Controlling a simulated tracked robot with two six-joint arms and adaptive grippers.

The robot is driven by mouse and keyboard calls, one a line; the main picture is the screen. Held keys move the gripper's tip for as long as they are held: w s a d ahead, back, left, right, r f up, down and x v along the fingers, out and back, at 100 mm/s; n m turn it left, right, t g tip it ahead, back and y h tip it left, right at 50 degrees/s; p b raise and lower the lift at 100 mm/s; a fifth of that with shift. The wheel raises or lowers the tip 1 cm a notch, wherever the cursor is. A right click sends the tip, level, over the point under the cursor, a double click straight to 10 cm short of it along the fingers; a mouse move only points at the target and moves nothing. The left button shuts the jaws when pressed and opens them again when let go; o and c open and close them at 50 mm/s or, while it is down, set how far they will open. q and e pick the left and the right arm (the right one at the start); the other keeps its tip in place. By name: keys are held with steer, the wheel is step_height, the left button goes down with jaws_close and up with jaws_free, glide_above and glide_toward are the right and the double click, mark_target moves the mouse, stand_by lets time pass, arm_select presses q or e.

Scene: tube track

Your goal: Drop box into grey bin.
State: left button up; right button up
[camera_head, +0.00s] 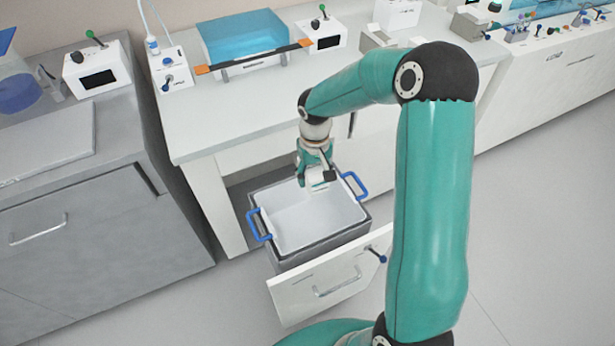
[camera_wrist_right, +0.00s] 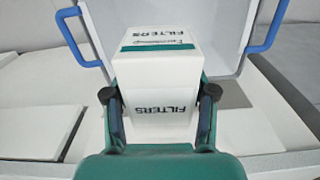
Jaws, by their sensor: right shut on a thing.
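My right gripper (camera_head: 318,180) reaches down over the grey bin (camera_head: 322,246), near its back edge. It is shut on a white box (camera_wrist_right: 158,75) with a green stripe and "FILTERS" lettering. In the right wrist view the gripper's fingers (camera_wrist_right: 160,105) press on both sides of the box. The bin has a pale inside and two blue handles, and its inside looks empty. In the head view the box is small and partly hidden by the gripper. My left gripper is not in view.
The bin sits in a pulled-out drawer with a white front (camera_head: 325,285) under a white bench (camera_head: 230,120). A blue-lidded device (camera_head: 245,38) and small control boxes stand on the bench. A grey cabinet (camera_head: 85,215) is at the left. The floor at the right is clear.

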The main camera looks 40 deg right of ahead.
mark_target(314, 167)
step_height(314, 167, down, 5)
steer(key=b, duration=0.3)
steer(key=shift+f, duration=0.1)
steer(key=o, duration=1.2)
step_height(314, 167, up, 12)
stand_by(0.4)
